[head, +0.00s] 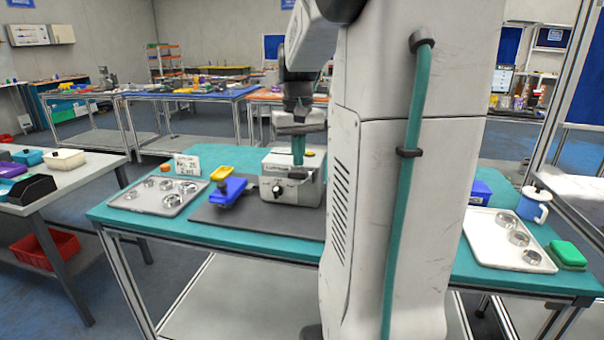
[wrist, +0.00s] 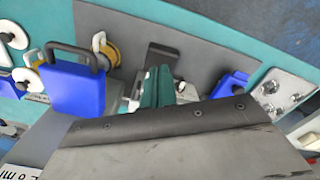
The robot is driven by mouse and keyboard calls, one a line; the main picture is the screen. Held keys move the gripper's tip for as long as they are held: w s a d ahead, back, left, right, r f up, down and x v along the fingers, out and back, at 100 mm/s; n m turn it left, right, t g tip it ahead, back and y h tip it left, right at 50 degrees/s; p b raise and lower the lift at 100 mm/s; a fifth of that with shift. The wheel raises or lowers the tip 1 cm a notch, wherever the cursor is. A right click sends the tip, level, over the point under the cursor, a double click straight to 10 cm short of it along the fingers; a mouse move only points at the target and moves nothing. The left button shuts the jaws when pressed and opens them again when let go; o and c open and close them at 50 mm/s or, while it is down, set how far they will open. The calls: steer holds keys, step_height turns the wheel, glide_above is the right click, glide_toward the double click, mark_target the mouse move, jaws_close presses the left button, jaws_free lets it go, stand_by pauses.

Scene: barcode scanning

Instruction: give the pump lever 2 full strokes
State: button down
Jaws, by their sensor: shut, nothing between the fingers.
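My gripper (head: 298,158) is shut and empty, its teal fingers pointing down over a metal box-shaped unit (head: 292,188) with a dark front knob. In the wrist view the closed teal fingers (wrist: 156,88) are at the middle. A dark, flat-ended bar (wrist: 159,54) lies just beyond them over the grey mat; it may be the pump lever, but I cannot tell for sure. I cannot tell whether the fingers touch it. Much of the unit is hidden behind my gripper in the wrist view.
A tray of metal rings (head: 143,199) is farther left; a white tray (head: 483,250) is at right. A blue block with a black handle (wrist: 76,88) is near my gripper.

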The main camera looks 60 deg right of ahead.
mark_target(298, 171)
stand_by(0.4)
steer(key=shift+f, duration=3.9)
steer(key=shift+r, duration=3.9)
steer(key=shift+f, duration=3.95)
steer(key=shift+r, duration=3.9)
